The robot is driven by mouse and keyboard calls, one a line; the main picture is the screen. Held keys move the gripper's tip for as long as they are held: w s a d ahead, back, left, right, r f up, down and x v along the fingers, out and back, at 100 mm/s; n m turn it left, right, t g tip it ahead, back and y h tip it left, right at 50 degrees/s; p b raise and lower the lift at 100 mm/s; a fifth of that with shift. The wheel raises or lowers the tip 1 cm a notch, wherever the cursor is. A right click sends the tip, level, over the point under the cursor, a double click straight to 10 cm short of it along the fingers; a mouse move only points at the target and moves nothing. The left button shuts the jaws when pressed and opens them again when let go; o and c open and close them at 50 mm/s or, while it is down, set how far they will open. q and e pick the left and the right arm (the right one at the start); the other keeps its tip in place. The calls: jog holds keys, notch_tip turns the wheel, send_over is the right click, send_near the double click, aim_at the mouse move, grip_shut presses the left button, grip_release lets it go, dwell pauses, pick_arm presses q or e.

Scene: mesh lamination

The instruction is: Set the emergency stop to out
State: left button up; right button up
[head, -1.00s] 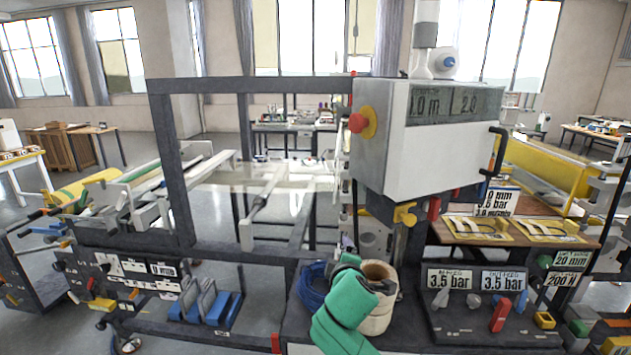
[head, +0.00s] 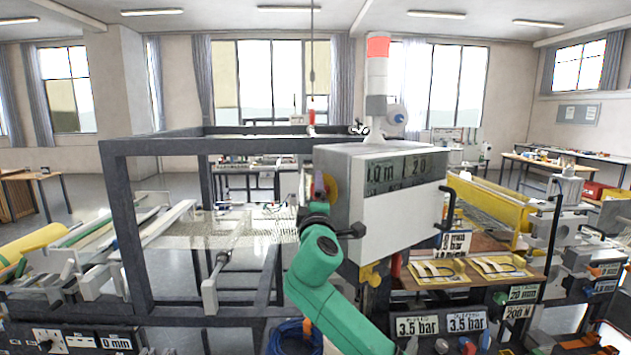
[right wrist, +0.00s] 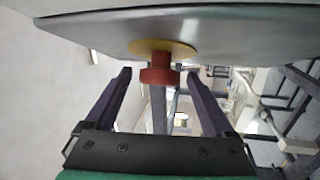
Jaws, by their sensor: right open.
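The emergency stop is a red mushroom knob (right wrist: 160,75) on a yellow round plate (right wrist: 163,49), which also shows in the head view (head: 331,187). It sits on the left side of the light grey control box (head: 365,215). My right gripper (right wrist: 159,74) is open, with one dark finger on each side of the red knob; I cannot tell if they touch it. In the head view my right gripper (head: 319,186) covers most of the knob. I cannot tell if the knob is pressed in or out. My left gripper is not in view.
A dark machine frame (head: 120,220) stands left of the box. A signal tower (head: 377,75) with a red top stands on the box, and a black handle (head: 447,207) is on its right. Label panels (head: 465,322) lie below.

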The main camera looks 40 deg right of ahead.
jog(key=shift+w+d+r, duration=0.1)
jog(key=shift+w+d, duration=0.2)
jog(key=shift+w, duration=0.05)
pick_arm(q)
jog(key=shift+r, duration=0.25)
pick_arm(e)
jog(key=shift+s, duration=0.1)
grip_shut()
jog(key=shift+a, duration=0.55)
grip_release()
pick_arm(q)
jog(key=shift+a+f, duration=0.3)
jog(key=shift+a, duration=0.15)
pick_arm(e)
jog(key=shift+a, duration=0.25)
